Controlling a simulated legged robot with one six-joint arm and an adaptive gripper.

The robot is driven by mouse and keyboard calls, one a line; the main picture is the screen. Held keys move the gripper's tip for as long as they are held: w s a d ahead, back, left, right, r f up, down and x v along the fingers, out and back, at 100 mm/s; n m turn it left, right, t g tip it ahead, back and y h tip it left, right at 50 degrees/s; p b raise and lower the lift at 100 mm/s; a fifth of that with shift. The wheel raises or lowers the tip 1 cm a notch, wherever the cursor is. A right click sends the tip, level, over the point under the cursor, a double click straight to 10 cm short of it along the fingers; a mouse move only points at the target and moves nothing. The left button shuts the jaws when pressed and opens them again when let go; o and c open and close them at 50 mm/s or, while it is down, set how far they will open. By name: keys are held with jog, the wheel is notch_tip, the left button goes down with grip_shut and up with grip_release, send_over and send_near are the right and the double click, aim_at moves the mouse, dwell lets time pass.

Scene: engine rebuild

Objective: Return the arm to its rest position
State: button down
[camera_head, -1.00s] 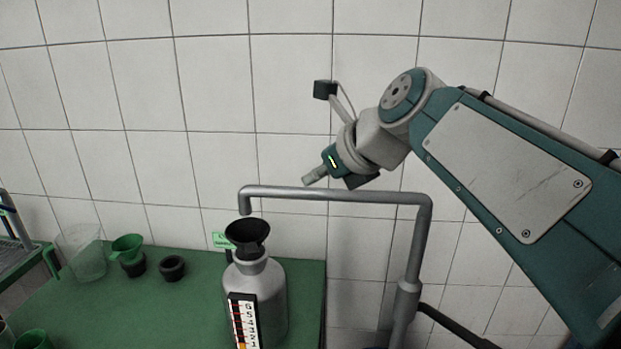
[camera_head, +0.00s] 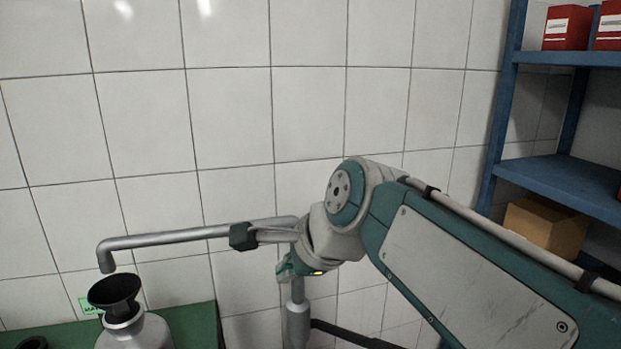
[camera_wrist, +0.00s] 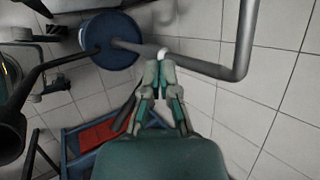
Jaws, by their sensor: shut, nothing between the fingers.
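My arm reaches in from the lower right in the head view. My gripper (camera_head: 286,270) hangs at its end, folded under the wrist and partly hidden there, near the grey bent pipe (camera_head: 190,234). In the wrist view my gripper (camera_wrist: 162,62) is shut, with the fingertips together and nothing between them. The pipe (camera_wrist: 244,40) passes close to the fingertips in that view; I cannot tell the gap.
A silver bottle (camera_head: 138,334) with a black funnel (camera_head: 115,290) stands on the green table (camera_head: 196,326) at lower left. A blue shelf (camera_head: 560,180) holds red boxes (camera_head: 568,27) and a cardboard box (camera_head: 546,226). A blue round lid (camera_wrist: 108,42) shows in the wrist view.

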jog(key=s+d+f+n+h, duration=0.3)
jog(key=s+d+f+n, duration=0.3)
jog(key=d, duration=0.3)
jog(key=s+d+f+n+h, duration=0.2)
jog(key=s+d+f+n, duration=0.5)
jog(key=d+f+n, duration=0.1)
jog(key=shift+d+f+h, duration=0.4)
jog(key=shift+d+f, duration=0.2)
jog(key=shift+d, duration=0.3)
